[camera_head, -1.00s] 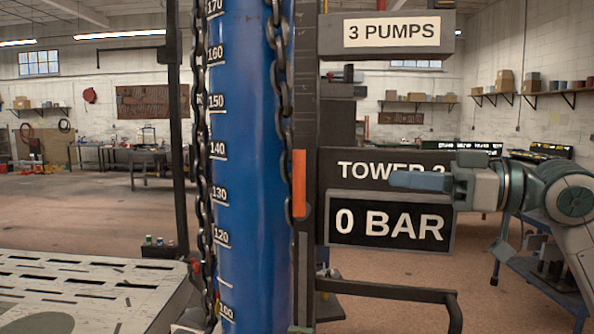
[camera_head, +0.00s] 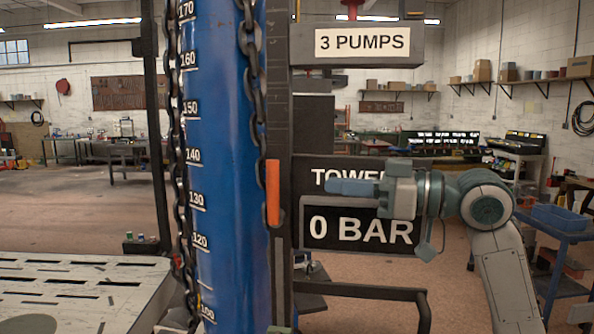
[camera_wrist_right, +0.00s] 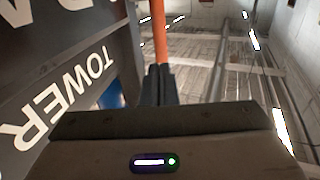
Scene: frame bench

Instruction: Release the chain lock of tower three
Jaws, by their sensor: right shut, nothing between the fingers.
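The blue tower column (camera_head: 228,150) carries a measuring scale and hanging dark chains (camera_head: 250,60). A short upright orange lever (camera_head: 273,193), which may be the chain lock handle, sits on the dark rail at its right edge. The lever also shows in the right wrist view (camera_wrist_right: 159,40), beyond my fingertips. My right gripper (camera_head: 330,187) is shut and empty, pointing left at about the lever's height, with a gap between them in the head view. It covers part of the "TOWER" sign (camera_head: 325,178), hiding the number. My left gripper is not in view.
A "0 BAR" display (camera_head: 330,232) is just below my right gripper. A "3 PUMPS" sign (camera_head: 362,42) is above. A dark bar (camera_head: 360,291) juts out low on the right. A slotted metal platform (camera_head: 80,285) lies left of the column.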

